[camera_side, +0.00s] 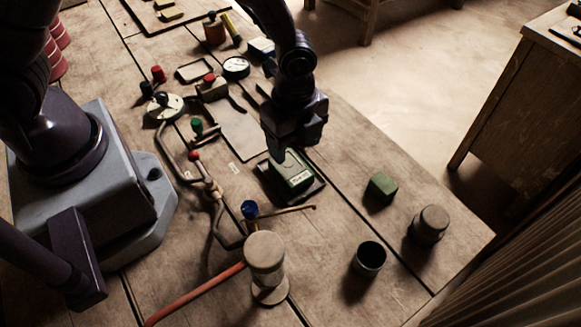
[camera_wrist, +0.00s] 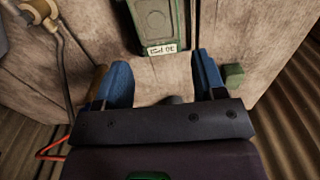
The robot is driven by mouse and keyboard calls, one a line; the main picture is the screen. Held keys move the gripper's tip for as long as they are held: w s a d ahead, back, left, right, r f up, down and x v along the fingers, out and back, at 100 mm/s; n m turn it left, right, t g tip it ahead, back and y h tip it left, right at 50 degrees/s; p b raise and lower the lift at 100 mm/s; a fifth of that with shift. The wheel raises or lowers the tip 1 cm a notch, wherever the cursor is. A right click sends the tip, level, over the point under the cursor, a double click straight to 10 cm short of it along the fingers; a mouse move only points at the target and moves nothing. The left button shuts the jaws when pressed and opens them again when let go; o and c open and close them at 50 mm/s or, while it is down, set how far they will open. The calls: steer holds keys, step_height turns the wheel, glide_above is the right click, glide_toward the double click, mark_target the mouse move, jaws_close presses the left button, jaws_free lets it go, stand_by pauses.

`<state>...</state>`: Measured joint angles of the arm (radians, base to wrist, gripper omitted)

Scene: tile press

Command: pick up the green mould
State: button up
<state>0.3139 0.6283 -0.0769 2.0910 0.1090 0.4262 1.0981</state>
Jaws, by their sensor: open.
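The green mould (camera_side: 293,175) is a green box with a white label on its near edge. It sits on a dark tray (camera_side: 312,192) on the wooden table. My gripper (camera_side: 284,151) is close above the mould's far side in the side view. In the wrist view its two blue fingers (camera_wrist: 162,72) are spread apart with nothing between them. The mould lies beyond the fingertips there. Whether anything touches cannot be told.
A small green block (camera_side: 382,187) stands right of the tray, with a dark cup (camera_side: 369,258) and a lidded round pot (camera_side: 429,224) nearby. Pipes with a blue knob (camera_side: 249,209) and a beige-topped cylinder (camera_side: 265,254) stand left and in front. The table's right edge is close.

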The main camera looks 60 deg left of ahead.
mark_target(291, 166)
step_height(291, 166, down, 3)
steer(key=shift+r, duration=0.1)
steer(key=f, duration=0.3)
steer(key=a+f, duration=0.1)
steer(key=f, duration=0.1)
steer(key=shift+s, duration=0.1)
